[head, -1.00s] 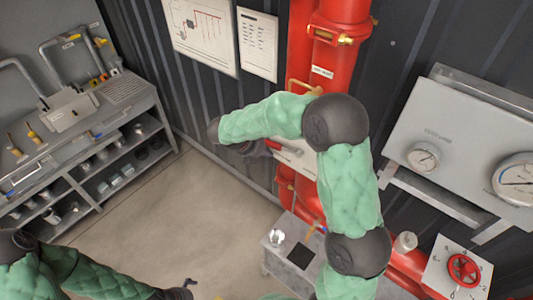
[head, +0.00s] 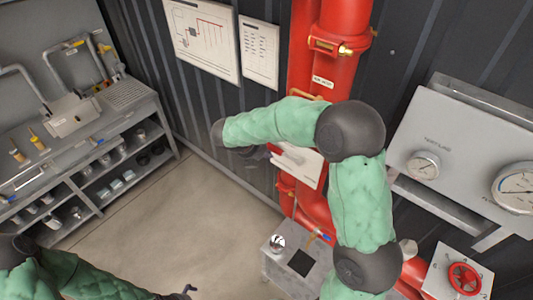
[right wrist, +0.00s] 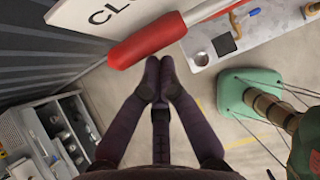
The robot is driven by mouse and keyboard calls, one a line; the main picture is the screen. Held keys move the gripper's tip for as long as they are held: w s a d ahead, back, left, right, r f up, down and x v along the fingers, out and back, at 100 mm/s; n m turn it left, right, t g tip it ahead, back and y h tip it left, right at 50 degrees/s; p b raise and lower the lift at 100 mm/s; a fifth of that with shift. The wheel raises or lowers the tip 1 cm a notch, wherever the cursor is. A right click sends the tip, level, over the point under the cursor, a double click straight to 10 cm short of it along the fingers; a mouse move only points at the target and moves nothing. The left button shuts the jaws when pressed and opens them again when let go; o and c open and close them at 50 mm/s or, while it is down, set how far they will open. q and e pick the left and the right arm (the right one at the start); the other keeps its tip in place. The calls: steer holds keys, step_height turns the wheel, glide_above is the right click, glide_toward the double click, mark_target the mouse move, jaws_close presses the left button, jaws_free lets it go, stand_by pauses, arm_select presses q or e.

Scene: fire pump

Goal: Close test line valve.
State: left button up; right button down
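The test line valve has a lever with a red grip (right wrist: 147,40) and a grey bar (right wrist: 208,10), in front of a white plate (right wrist: 88,18) with black letters starting "CLO". In the head view the plate (head: 308,172) is on the red pipework, and the grey lever (head: 291,154) shows in part. My right gripper (right wrist: 159,80) has its fingertips together just below the red grip in the wrist view, with nothing seen between them. I cannot tell whether they touch the grip. In the head view my right gripper (head: 258,153) is partly hidden by my arm. My left gripper (head: 186,291) is small at the bottom edge.
Red vertical pipes (head: 335,60) stand behind my right arm. A grey gauge panel (head: 455,150) and a red handwheel (head: 464,278) are at the right. A grey box (head: 285,262) stands below the valve. A shelf bench (head: 95,150) is at the left. The floor between is clear.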

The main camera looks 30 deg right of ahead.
steer(key=s+a+r+b, duration=0.2)
steer(key=s+a+r, duration=0.1)
steer(key=a+r, duration=0.4)
steer(key=s+a+f+m+g+y+b, duration=0.1)
steer(key=s+a+f+m+y+b, duration=0.25)
steer(key=f, duration=1.05)
steer(key=s+a+f+m+g+y+b, duration=0.1)
steer(key=s+a+f+m+y+b, duration=0.25)
steer(key=f, duration=1.05)
steer(key=s+a+f+m+g+y+b, duration=0.15)
steer(key=s+a+f+b, duration=0.35)
steer(key=f, duration=1)
steer(key=s+f+m+y+b, duration=0.1)
steer(key=s+f+m+b, duration=0.2)
steer(key=f, duration=0.4)
steer(key=s+f+m+t+b, duration=0.1)
steer(key=s+f+m+b, duration=0.2)
steer(key=f+m+b, duration=0.2)
steer(key=s+a+f+m+t+y+b, duration=0.1)
steer(key=s+f+m+b, duration=0.2)
steer(key=f+m, duration=0.6)
steer(key=shift+s+f+y+b, duration=0.35)
steer(key=shift+f+b, duration=0.2)
steer(key=shift+b, duration=0.15)
